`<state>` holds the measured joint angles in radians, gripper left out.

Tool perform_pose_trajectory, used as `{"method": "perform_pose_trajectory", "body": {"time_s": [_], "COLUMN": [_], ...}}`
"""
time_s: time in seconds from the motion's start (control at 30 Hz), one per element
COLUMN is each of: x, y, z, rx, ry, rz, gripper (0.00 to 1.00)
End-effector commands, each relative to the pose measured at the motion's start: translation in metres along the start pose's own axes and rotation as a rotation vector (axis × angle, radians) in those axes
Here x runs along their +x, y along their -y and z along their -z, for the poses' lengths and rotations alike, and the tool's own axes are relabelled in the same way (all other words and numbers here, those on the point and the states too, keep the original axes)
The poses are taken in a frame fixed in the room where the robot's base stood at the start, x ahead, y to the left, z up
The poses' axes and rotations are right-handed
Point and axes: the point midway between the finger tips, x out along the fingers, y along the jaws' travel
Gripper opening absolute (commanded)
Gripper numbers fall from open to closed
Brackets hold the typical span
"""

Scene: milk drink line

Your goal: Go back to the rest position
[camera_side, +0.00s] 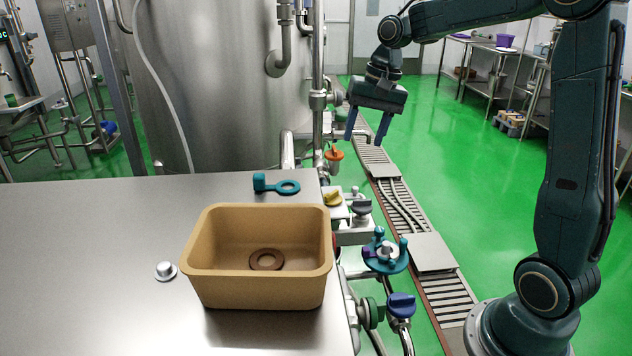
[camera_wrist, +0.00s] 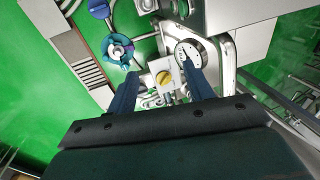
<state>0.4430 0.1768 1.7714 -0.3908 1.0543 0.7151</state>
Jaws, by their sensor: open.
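My gripper (camera_side: 366,128) hangs in the air in the side view, fingers pointing down, beyond the table's right edge and above the floor drain. Its two blue fingers are spread apart, with nothing between them. In the wrist view my gripper (camera_wrist: 160,95) is also open, and a yellow knob (camera_wrist: 163,78) on a pale block shows beyond and below the gap between the fingers.
A tan bin (camera_side: 257,292) with a brown ring (camera_side: 266,260) inside stands on the steel table (camera_side: 80,270). A teal ring-ended part (camera_side: 288,187) and a small metal piece (camera_side: 165,271) lie nearby. Valves with a teal handwheel (camera_side: 371,258) line the table's right side. A steel tank (camera_side: 220,90) stands behind.

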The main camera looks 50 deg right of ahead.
Motion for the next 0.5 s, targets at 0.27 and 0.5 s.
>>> {"method": "perform_pose_trajectory", "body": {"time_s": [0.27, 0.5], "x": [-0.029, -0.042], "y": [0.008, 0.001], "z": [-0.065, -0.118], "rx": [-0.193, -0.354], "ry": [-0.078, -0.143], "rz": [0.010, 0.014], "gripper": [0.52, 0.52]}}
